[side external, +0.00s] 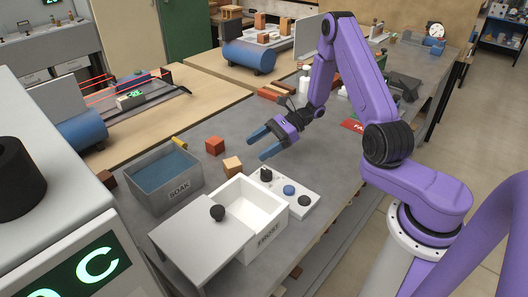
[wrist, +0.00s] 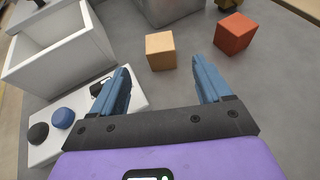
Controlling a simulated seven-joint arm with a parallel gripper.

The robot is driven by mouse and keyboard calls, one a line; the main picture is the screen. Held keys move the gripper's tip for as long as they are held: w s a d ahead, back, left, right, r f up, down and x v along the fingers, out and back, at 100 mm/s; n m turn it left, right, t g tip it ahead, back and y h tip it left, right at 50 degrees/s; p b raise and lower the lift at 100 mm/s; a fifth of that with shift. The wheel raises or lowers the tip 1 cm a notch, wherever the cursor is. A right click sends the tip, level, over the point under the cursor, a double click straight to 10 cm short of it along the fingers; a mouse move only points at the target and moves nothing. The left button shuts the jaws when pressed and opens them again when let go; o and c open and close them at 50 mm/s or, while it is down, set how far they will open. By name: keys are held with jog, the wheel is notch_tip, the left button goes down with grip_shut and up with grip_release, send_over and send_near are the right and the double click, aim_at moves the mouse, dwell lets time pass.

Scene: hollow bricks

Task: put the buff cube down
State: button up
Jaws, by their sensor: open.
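The buff cube (side external: 233,165) rests on the grey bench top, between the red cube and the white FROST box. It also shows in the wrist view (wrist: 160,51), beyond my fingertips and roughly between them. My gripper (side external: 257,144) is open and empty above the bench, to the right of the buff cube in the side view. Its two blue fingers (wrist: 160,78) are spread wide in the wrist view, with nothing between them. The cube stands apart from both fingers.
A red cube (side external: 214,146) sits near the buff cube. The grey SOAK bin (side external: 178,194) and white FROST box (side external: 268,236) stand at the left and front. A white panel with dark and blue knobs (side external: 308,211) lies beside the box.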

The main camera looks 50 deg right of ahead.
jog(key=s+a+r+n+g, duration=0.1)
jog(key=a+n+g, duration=0.1)
jog(key=s+a+r+n+g, duration=0.2)
jog(key=a+n, duration=0.1)
jog(key=s+a+r+n+g+h, duration=0.1)
jog(key=s+a+n+g, duration=0.1)
jog(key=n, duration=0.1)
jog(key=shift+s+a+r+g, duration=0.25)
jog(key=shift+a+g, duration=0.1)
jog(key=shift+g, duration=0.05)
jog(key=s+r+n+h, duration=0.3)
jog(key=s+n, duration=0.5)
jog(key=n, duration=0.1)
jog(key=s+r+n+t+h, duration=0.1)
jog(key=s+r+n+h, duration=0.2)
jog(key=s+n, duration=0.6)
jog(key=s+r+n+h, duration=0.3)
jog(key=s+n+h, duration=0.2)
jog(key=s+n, duration=0.3)
jog(key=shift+s+d+n+t, duration=0.15)
jog(key=shift+d+n+t, duration=0.15)
jog(key=shift+d+n, duration=0.25)
jog(key=shift+a+r, duration=0.1)
jog(key=shift+a, duration=0.05)
